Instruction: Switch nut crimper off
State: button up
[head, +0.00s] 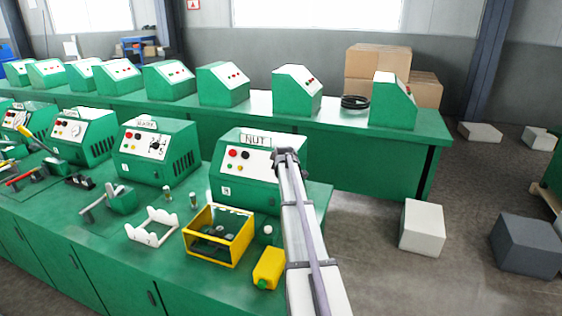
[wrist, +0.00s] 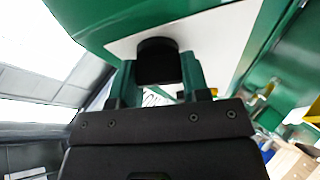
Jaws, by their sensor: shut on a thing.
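The nut crimper (head: 231,190) is a green box with a sloped white panel and a "NUT" sign (head: 256,139) on top. Red, black, yellow and green buttons (head: 238,156) show on the panel's left half. My gripper (head: 283,153) is at the right part of this panel and hides what is there. In the wrist view, my gripper's two fingers (wrist: 160,80) are shut on a black round knob (wrist: 157,58) on the white panel. The knob's pointer and setting cannot be made out.
A yellow open-frame box (head: 218,237), a yellow block (head: 268,268) and a white bracket (head: 152,227) lie on the green bench (head: 100,245) before the crimper. Another labelled crimper (head: 158,150) stands to its left. A back bench holds a row of similar machines. A light block (head: 421,226) stands on the floor at right.

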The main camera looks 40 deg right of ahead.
jog(key=shift+n+y+p, duration=0.3)
jog(key=shift+n, duration=0.8)
jog(key=o, duration=0.9)
jog(key=p+v, duration=0.7)
jog(key=v, duration=0.3)
jog(key=shift+s+a+r, duration=0.2)
jog(key=shift+r, duration=0.1)
